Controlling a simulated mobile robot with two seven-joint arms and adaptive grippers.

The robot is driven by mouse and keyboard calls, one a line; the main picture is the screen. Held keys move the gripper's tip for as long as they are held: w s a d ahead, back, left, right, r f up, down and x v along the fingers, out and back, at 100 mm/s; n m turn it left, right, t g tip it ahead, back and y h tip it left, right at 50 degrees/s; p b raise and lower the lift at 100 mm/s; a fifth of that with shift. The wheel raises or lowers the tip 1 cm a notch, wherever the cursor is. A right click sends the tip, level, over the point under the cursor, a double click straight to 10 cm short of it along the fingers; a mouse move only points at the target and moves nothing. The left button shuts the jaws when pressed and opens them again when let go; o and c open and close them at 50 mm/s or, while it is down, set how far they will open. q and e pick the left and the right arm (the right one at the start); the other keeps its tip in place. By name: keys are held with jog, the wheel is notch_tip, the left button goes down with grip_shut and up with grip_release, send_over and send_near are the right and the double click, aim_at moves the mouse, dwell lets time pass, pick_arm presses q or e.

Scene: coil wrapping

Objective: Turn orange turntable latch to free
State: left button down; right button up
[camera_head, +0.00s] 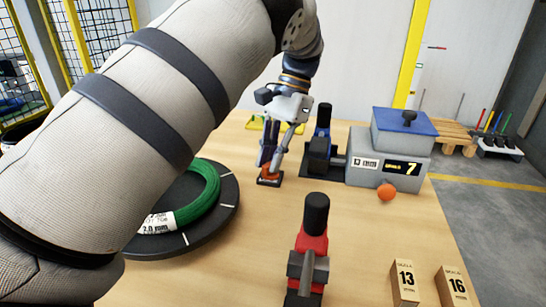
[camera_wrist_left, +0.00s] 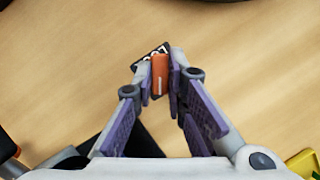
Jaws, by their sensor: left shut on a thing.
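The orange latch (camera_head: 269,175) sits on a small dark base on the wooden table, just right of the turntable. My left gripper (camera_head: 276,157) reaches down to it from above, with its fingers closed around the handle. In the left wrist view the orange latch (camera_wrist_left: 160,76) stands between the two purple-padded fingertips of the left gripper (camera_wrist_left: 160,88). Lettering on the base behind it is partly covered. The black turntable (camera_head: 225,207) carries a green coil (camera_head: 207,179) with a white label. My left arm hides part of both. My right gripper is not in view.
A blue-and-black clamp-like tool (camera_head: 320,150) stands behind and right of the latch.

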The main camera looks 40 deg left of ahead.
pick_arm(q)
jog(key=n+h, duration=0.1)
jog(key=n, duration=0.2)
jog(key=n+h, duration=0.1)
jog(key=n, duration=0.2)
jog(key=shift+a+t, duration=0.2)
jog(key=shift+t, duration=0.2)
jog(key=shift+n+h, duration=0.3)
jog(key=shift+n, duration=0.1)
jog(key=c, duration=1.6)
grip_release()
jog(key=shift+r, duration=0.1)
jog(key=v, duration=0.7)
jog(key=shift+r, duration=0.15)
